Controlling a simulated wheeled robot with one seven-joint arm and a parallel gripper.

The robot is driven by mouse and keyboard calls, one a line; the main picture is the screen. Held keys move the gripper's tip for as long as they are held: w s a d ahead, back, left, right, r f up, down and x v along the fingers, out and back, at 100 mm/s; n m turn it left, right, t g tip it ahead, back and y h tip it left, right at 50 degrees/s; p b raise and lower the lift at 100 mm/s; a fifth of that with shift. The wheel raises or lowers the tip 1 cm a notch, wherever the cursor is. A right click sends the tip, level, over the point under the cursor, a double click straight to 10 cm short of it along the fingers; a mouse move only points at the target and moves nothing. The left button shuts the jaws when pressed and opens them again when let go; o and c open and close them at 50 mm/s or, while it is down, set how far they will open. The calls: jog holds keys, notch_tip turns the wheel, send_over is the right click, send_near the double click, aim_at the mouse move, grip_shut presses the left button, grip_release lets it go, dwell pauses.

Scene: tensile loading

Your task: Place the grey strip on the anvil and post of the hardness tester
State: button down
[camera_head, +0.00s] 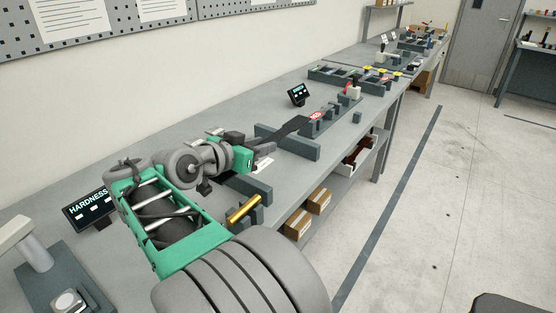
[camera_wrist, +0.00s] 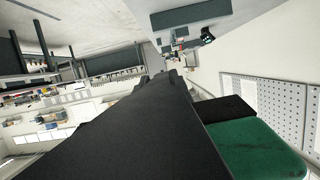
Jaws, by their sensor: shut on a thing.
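My gripper (camera_head: 262,148) is in the middle of the head view, over the bench and pointing away to the right. It is shut on a long dark-grey strip (camera_head: 290,128), which reaches out ahead of it toward a red tag. In the wrist view a long dark shape (camera_wrist: 120,125) fills the middle and hides what lies beneath; I cannot tell strip from finger there. The hardness tester (camera_head: 40,252) stands at the lower left of the head view, with a pale round part (camera_head: 68,301) on its dark base and a HARDNESS display (camera_head: 88,208) behind. The gripper is well away from it.
A red tag (camera_head: 315,115) and dark fixture bars (camera_head: 290,143) lie near the strip. A brass cylinder (camera_head: 243,209) is near the bench's front edge. A small display (camera_head: 298,94) stands behind. Several trays and tools line the far bench. The bench's back left is clear.

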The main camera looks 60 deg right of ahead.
jog(key=shift+s+a+f, duration=0.15)
jog(key=shift+s+f, duration=0.2)
jog(key=shift+s, duration=0.15)
jog(key=shift+w, duration=0.1)
jog(key=d+f, duration=0.4)
jog(key=w+d+f, duration=0.1)
jog(key=d+f, duration=0.3)
jog(key=d, duration=0.1)
jog(key=d+f, duration=0.4)
jog(key=d, duration=0.1)
jog(key=shift+w+f+p, duration=0.15)
jog(key=shift+w+p, duration=0.1)
jog(key=shift+p, duration=0.05)
jog(key=shift+f+b, duration=0.3)
jog(key=shift+f, duration=0.05)
jog(key=c, duration=1.1)
grip_release()
